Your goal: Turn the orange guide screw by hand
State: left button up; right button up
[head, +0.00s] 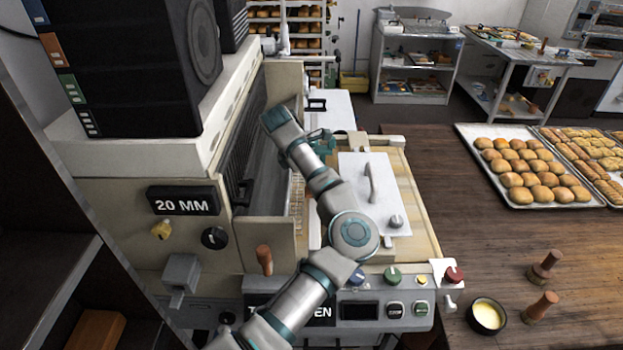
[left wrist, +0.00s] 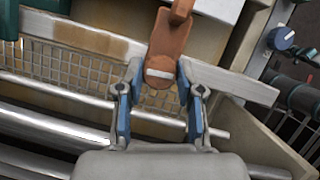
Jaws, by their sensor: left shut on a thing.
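The orange guide screw (left wrist: 160,68), an orange-brown piece with a pale slot-like mark on its end, shows in the left wrist view. My left gripper (left wrist: 159,80) is shut on it, with one blue-padded finger on each side of its lower end. The screw's upper part runs out of the top of that view. In the head view my left arm reaches over the machine (head: 420,225), and the wrist hides the fingers and the screw. My right gripper is not in view.
The machine's front panel has a blue knob (left wrist: 281,38), a green knob (head: 392,274) and a red knob (head: 454,274). A wooden handle (head: 264,259) stands at its front. Metal bars (left wrist: 70,138) and wire mesh (left wrist: 70,70) lie close to my fingers. A bun tray (head: 480,187) sits on the right table.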

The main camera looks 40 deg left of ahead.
pick_arm(q)
jog(key=shift+a+r, duration=0.1)
jog(key=o, duration=1.2)
jog(key=shift+c, duration=0.2)
jog(key=shift+a, duration=0.1)
jog(key=v, duration=1.1)
jog(key=shift+s+a+r, duration=0.15)
jog(key=shift+a+r, duration=0.1)
jog(key=shift+r, duration=0.05)
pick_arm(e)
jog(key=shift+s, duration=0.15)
